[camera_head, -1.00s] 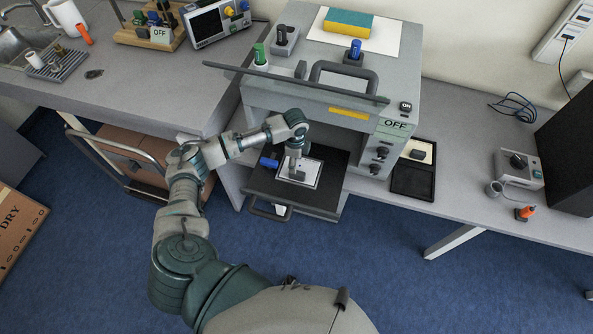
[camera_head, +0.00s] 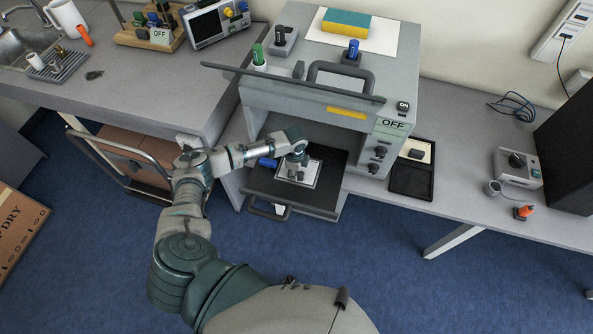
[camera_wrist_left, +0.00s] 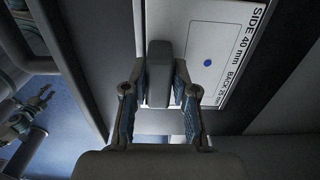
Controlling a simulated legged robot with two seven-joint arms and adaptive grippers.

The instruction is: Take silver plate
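A pale, silver-white rectangular plate (camera_head: 311,181) lies flat on the dark pulled-out tray (camera_head: 330,200) of the grey machine. In the left wrist view the plate (camera_wrist_left: 208,62) bears a blue dot and printed text reading "SIDE 40 mm". A small grey block (camera_wrist_left: 159,75) stands over it, like a handle; whether it is fixed to the plate I cannot tell. My left gripper (camera_head: 296,172) is low over the plate, and its fingers (camera_wrist_left: 160,82) flank the block in the wrist view, with narrow gaps showing at both sides. My right gripper is not in view.
The grey machine (camera_head: 300,85) stands behind, with a raised long bar and an "OFF" label. The tray's front handle (camera_head: 268,212) sticks out. A blue object (camera_head: 268,162) lies beside my wrist. A black case (camera_head: 412,180) is at the right. Blue floor lies open in front.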

